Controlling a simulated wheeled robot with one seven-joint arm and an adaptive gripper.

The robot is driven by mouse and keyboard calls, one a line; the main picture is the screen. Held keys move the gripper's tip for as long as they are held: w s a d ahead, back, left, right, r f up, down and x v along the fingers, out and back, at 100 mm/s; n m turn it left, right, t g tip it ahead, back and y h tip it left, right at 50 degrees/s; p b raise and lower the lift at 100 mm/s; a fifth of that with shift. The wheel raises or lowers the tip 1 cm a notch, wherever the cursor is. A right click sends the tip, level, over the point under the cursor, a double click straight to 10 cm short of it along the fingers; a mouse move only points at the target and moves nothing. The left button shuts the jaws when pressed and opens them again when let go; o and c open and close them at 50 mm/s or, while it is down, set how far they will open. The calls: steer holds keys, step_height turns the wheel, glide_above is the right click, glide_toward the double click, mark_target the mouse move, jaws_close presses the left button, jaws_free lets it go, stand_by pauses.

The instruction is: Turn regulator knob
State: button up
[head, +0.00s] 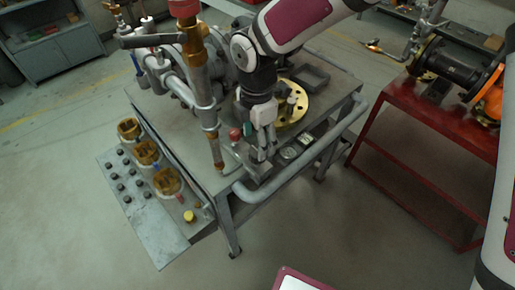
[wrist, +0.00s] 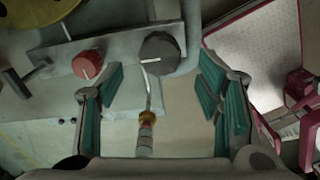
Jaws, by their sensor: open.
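My gripper (wrist: 162,92) is open and empty in the wrist view, with its teal-padded fingers wide apart. A round dark grey knob (wrist: 160,55) with a white pointer line lies just beyond the fingertips, roughly in line with the gap between them. A red knob (wrist: 88,63), also with a white line, sits left of it on the same grey block (wrist: 115,45), near the left finger. I cannot tell which knob is the regulator knob. In the head view my gripper (head: 262,152) points down at the bench's front edge, beside the red knob (head: 235,135); the grey knob is not clear there.
A thin rod with an orange collar (wrist: 146,118) lies below the grey knob, between the fingers. The grey bench (head: 205,175) carries pipes, a vertical valve stem (head: 200,85) and a yellow flange (head: 293,105). A red table (head: 430,130) stands right.

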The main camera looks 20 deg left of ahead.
step_height(320, 180, down, 5)
steer(key=shift+r, duration=0.1)
stand_by(0.3)
steer(key=c, duration=1.2)
